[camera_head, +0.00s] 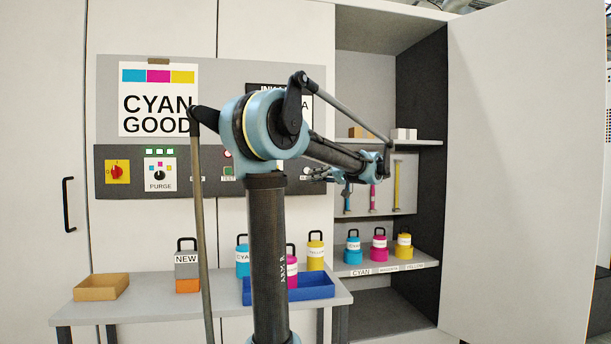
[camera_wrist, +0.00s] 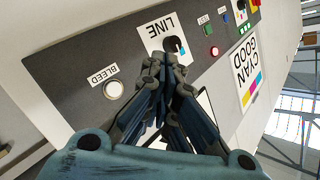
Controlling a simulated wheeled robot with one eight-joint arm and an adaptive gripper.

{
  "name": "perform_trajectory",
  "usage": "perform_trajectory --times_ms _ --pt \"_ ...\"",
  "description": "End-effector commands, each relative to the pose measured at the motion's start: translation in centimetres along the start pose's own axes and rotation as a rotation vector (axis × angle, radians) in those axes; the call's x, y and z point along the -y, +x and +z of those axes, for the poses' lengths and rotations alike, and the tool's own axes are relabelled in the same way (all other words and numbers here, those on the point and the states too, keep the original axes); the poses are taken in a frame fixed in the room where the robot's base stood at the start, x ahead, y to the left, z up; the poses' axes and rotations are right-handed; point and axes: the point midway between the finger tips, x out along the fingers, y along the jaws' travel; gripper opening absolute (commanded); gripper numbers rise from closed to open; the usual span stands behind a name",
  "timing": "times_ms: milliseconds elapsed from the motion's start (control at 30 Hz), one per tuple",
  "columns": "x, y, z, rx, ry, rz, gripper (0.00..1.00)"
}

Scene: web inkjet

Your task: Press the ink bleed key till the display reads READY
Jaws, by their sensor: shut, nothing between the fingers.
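The ink bleed key (camera_wrist: 113,90) is a pale round button in a dark ring, beside a white BLEED label (camera_wrist: 103,75) on the dark control strip. My gripper (camera_wrist: 165,58) is shut and empty. In the wrist view its fingertips overlap the LINE selector plate (camera_wrist: 158,30), with the bleed key to their left; I cannot tell the gap to the panel. A dark-framed panel (camera_head: 264,88) headed "INK" is mostly hidden behind my arm, so its message cannot be read. A white sign (camera_head: 157,100) reads CYAN GOOD.
The strip also holds a red-yellow switch (camera_head: 117,172) and a PURGE knob (camera_head: 160,176). Below stands a bench (camera_head: 140,309) with a tan tray (camera_head: 101,287), blue tray (camera_head: 320,289) and ink bottles. Shelves with more bottles stand right, beside an open door (camera_head: 520,170).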

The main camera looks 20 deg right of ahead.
Motion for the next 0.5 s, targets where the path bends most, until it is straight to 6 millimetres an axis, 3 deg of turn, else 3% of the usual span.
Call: perform_trajectory --times_ms 500 --pt "-0.31 -0.29 -0.6 -0.012 -0.007 -0.003 0.0"
